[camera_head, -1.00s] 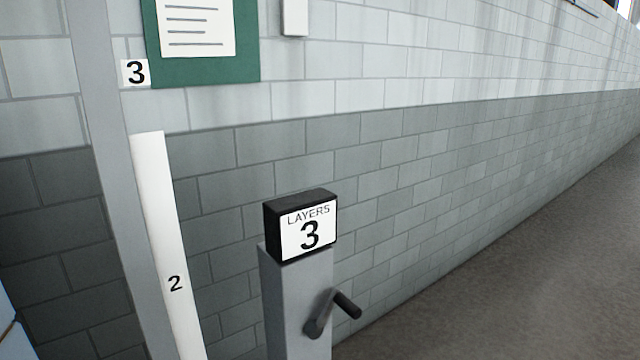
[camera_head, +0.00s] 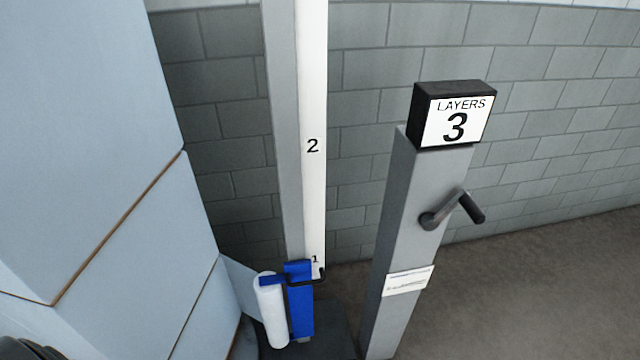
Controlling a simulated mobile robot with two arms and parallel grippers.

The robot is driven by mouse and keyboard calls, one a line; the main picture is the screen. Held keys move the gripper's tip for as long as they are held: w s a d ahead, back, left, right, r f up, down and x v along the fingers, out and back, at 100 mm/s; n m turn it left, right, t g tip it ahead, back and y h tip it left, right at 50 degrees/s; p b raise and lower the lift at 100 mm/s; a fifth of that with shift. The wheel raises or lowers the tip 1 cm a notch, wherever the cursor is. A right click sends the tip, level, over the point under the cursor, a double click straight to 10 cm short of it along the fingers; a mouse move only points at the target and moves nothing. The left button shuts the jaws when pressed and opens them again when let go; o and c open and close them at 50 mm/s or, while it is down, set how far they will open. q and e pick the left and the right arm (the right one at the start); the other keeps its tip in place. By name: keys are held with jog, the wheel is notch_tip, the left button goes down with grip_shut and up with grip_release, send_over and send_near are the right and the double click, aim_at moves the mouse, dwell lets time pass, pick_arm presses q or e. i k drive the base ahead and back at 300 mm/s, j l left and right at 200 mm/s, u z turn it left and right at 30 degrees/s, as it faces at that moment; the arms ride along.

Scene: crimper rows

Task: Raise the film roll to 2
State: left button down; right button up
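The white film roll (camera_head: 271,312) hangs upright on a blue carriage (camera_head: 300,305) low on a grey mast (camera_head: 283,130). A white scale strip (camera_head: 314,90) runs along the mast, with the mark 2 (camera_head: 313,146) well above the carriage and the mark 1 (camera_head: 315,259) beside the carriage's top. A thin black pointer (camera_head: 314,277) sticks out from the carriage, just below the mark 1. Neither of my grippers shows.
A grey post (camera_head: 395,270) to the right carries a black box reading LAYERS 3 (camera_head: 455,118) and a crank handle (camera_head: 455,208). A large pale blue wrapped stack (camera_head: 95,190) fills the left. Open floor (camera_head: 540,290) lies to the right.

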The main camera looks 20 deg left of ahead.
aim_at(262, 292)
jog(key=u, duration=1)
